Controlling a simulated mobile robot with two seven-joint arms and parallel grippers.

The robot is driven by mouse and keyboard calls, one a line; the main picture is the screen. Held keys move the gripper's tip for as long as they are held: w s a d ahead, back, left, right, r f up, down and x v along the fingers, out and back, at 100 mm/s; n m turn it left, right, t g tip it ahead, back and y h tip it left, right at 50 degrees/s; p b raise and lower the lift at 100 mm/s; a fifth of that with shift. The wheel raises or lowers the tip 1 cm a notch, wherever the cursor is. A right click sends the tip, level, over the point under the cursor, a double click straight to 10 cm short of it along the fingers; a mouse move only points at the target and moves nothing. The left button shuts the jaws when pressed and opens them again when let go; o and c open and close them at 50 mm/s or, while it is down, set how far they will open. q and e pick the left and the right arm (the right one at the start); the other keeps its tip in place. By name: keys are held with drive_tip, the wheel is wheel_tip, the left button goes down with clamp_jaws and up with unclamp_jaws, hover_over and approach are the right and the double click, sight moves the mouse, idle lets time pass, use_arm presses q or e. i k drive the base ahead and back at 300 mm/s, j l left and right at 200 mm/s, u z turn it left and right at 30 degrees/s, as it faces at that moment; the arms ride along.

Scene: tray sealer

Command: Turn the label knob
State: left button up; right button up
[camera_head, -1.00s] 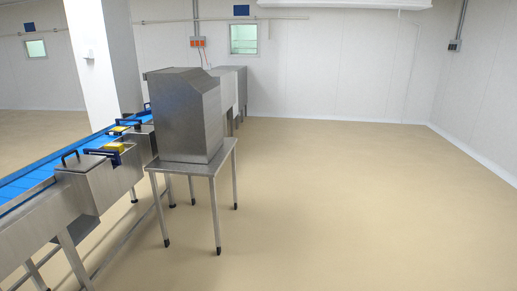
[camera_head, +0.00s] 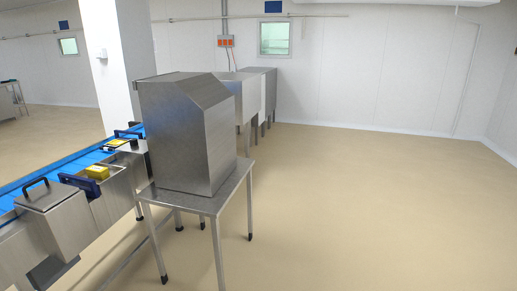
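No label knob can be made out in the head view. A stainless steel cabinet (camera_head: 185,135) with a sloped upper face stands on a steel table (camera_head: 205,203) in the middle left. I see its plain side and back panels, and any controls on its other faces are hidden. A steel conveyor machine with a blue belt (camera_head: 45,177) runs along the left, with black-handled covers and yellow parts (camera_head: 97,172) on it. Neither of my grippers is in view.
A white pillar (camera_head: 118,65) stands behind the conveyor. More steel cabinets and sinks (camera_head: 250,95) line up behind the table. The beige floor (camera_head: 370,210) to the right is wide and clear up to the white walls.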

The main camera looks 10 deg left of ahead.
sight(134, 141)
drive_tip(key=i+j+u, duration=0.1)
drive_tip(key=i+u, duration=0.6)
drive_tip(key=u, duration=0.15)
drive_tip(key=i+l+u, duration=0.15)
drive_tip(key=i+u, duration=0.3)
drive_tip(key=k, duration=0.1)
